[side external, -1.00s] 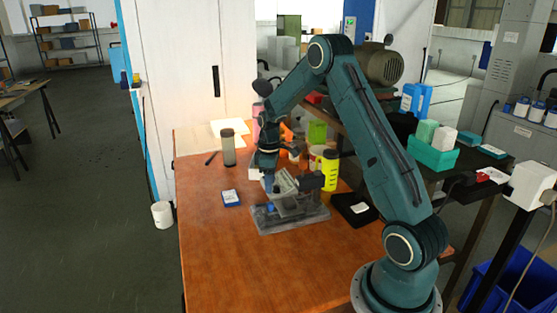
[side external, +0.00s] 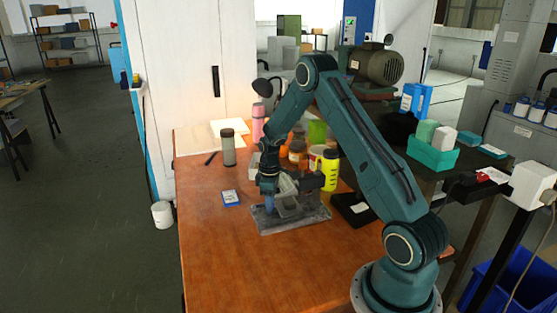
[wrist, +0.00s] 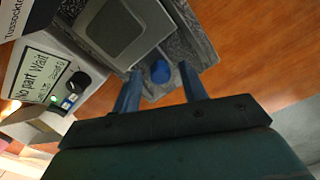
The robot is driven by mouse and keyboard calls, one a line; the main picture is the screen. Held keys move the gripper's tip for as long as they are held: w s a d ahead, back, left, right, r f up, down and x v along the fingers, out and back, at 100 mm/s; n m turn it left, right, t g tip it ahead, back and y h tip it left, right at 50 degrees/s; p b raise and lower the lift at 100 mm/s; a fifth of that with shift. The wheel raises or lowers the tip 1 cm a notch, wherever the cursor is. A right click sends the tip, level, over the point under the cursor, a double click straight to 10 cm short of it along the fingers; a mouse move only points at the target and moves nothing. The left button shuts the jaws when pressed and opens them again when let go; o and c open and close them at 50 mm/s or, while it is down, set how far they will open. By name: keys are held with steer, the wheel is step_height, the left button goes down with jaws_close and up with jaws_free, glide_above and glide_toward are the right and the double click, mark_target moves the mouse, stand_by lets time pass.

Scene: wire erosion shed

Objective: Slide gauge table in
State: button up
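The gauge stands on the orange-brown bench, with a speckled grey base (side external: 300,226). In the wrist view, its table (wrist: 122,28) is a grey plate with a darker panel. A round blue knob (wrist: 160,72) sits at the table's near end. My gripper (side external: 269,207) points down at the gauge's left end. In the wrist view my gripper (wrist: 160,78) is open, its two blue fingers on either side of the knob with gaps showing. The gauge's display (wrist: 38,72) reads "No part Wait". In the side view, my gripper hides the knob.
A blue-and-white box (side external: 231,198) lies left of the gauge. A grey cylinder (side external: 228,148), a yellow bottle (side external: 329,170) and several jars stand behind it. A dark pad (side external: 352,209) lies to the right. The front of the bench is clear.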

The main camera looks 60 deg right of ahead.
mark_target(284, 202)
jaws_close()
steer(key=shift+s+d, duration=1.8)
steer(key=shift+c, duration=0.7)
jaws_free()
steer(key=shift+o, duration=1.3)
step_height(284, 202, up, 14)
